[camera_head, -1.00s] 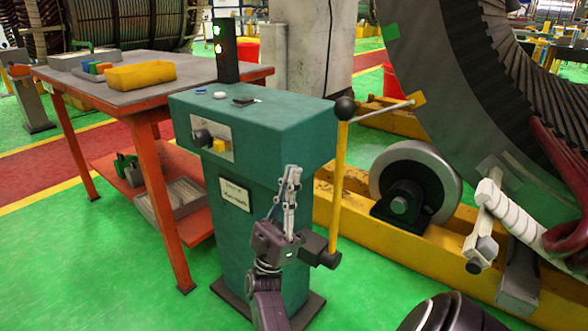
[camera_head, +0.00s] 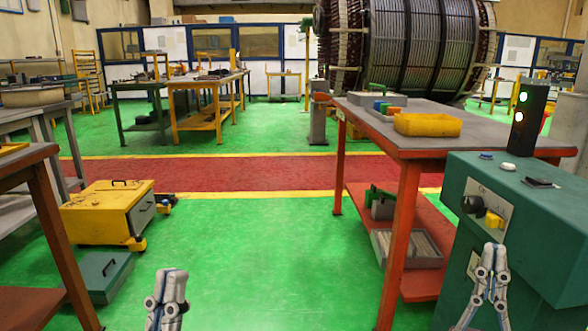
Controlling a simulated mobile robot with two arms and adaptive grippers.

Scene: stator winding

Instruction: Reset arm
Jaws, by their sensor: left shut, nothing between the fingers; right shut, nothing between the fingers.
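My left gripper (camera_head: 166,292) is at the bottom edge, left of centre, pointing up over the green floor. It is shut and empty. My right gripper (camera_head: 494,258) is at the lower right, in front of the green control cabinet (camera_head: 545,225). It is also shut and empty, and I cannot tell whether it touches the cabinet. Most of both arms is outside the picture.
An orange-legged table (camera_head: 404,240) with a yellow tray (camera_head: 427,124) stands beside the cabinet. A yellow wheeled box (camera_head: 108,212) and a green toolbox (camera_head: 98,274) are on the floor at left, near a workbench (camera_head: 30,160). The floor between is clear.

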